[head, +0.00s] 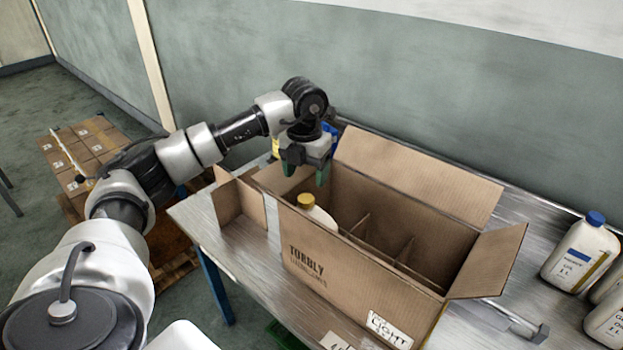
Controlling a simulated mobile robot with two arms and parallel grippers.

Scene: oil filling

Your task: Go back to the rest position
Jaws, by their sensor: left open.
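My left gripper (306,176) is over the far left part of an open cardboard box (345,281). Its green-tipped fingers point down and stand apart, with nothing seen between them. A white bottle with a yellow cap (306,201) stands inside the box near its left front corner, just in front of the gripper and apart from it. Cardboard dividers (362,225) split the inside of the box, and the other compartments that show look empty. The box wall hides the lower part of the bottle. My right gripper is out of view.
The box stands on a metal table (237,256) near a wall. A white bottle with a blue cap (580,252) stands at the right, with more bottles at the picture's edge. A bottle with blue parts (330,130) is partly hidden behind my gripper. Stacked cartons (85,150) stand left.

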